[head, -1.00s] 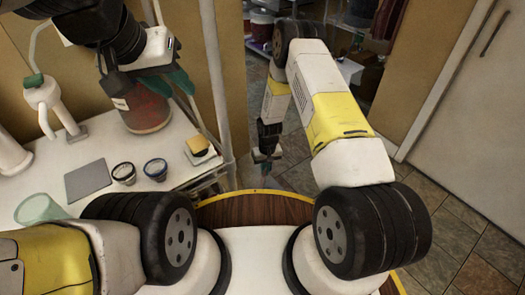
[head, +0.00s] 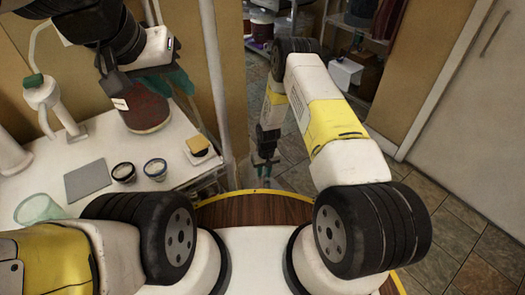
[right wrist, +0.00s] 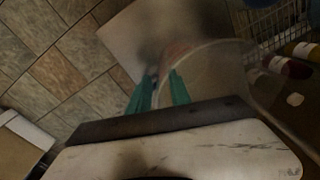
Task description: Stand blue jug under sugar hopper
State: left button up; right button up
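No blue jug or sugar hopper can be made out with certainty in these views. In the head view, my left gripper (head: 150,76) is at the upper left, above the white worktop. Its teal fingers are partly hidden by the wrist, and a dark red-brown container (head: 147,114) shows just below them. I cannot tell whether they touch it. My right gripper (head: 264,160) hangs low over the tiled floor, beyond the worktop's right end.
Shelves (head: 300,22) stand at the back. Tiled floor (head: 448,222) is clear at the right.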

jog(key=s+d+r+m+t, duration=0.1)
jog(key=d+r, duration=0.2)
jog(key=r, duration=1.8)
jog(key=s+d+r+t, duration=0.2)
jog(key=d+r, duration=0.1)
jog(key=r, duration=1.8)
jog(key=s+d+r+t+y, duration=0.1)
jog(key=s+d+r, duration=0.1)
jog(key=s+r, duration=0.6)
jog(key=s+d+r+m+t, duration=0.1)
jog(key=s+d+r+t, duration=0.1)
jog(key=s+r, duration=0.7)
jog(key=s, duration=0.5)
jog(key=shift+s+r+y, duration=0.15)
jog(key=shift+s+y, duration=0.05)
jog(key=shift+y, duration=0.2)
